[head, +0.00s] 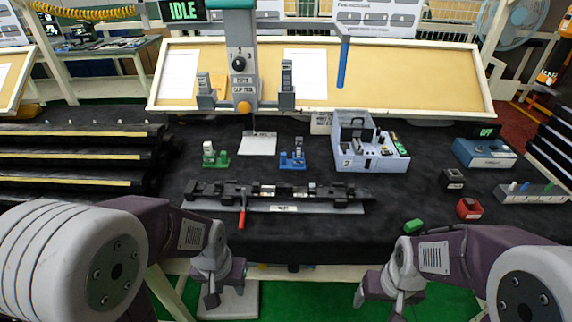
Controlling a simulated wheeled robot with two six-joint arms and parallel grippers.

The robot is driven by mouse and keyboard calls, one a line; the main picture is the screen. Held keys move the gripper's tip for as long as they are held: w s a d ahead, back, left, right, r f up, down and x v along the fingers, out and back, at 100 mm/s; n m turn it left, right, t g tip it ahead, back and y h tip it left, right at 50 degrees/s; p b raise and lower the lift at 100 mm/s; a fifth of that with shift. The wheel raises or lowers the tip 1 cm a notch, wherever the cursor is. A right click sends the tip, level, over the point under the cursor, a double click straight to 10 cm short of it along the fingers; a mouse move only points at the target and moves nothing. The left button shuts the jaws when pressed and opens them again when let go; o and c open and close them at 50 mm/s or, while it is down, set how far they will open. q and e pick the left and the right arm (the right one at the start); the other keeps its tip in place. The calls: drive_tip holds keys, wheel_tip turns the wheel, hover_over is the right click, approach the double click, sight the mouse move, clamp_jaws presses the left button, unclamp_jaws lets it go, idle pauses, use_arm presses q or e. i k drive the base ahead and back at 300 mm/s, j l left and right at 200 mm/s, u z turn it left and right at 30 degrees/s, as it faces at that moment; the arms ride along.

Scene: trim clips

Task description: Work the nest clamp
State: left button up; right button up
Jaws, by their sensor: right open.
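The nest (275,195) is a long dark fixture on a grey base plate with a white label, lying across the middle of the black table. A clamp lever with a red handle (242,217) sticks out from its front, left of the middle, pointing toward me. My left gripper (222,290) hangs in front of the table edge, below and left of the red handle and apart from it; its jaw gap is unclear. My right gripper (380,300) is open in front of the table edge, to the right, touching nothing I can see.
Behind the nest stand a green clip holder (215,158), a blue one (293,160) and a grey press (243,60). A light blue box (370,155) stands right of them. Dark bars (75,157) fill the left.

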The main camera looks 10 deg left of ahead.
sight(242, 216)
drive_tip(key=u, duration=0.75)
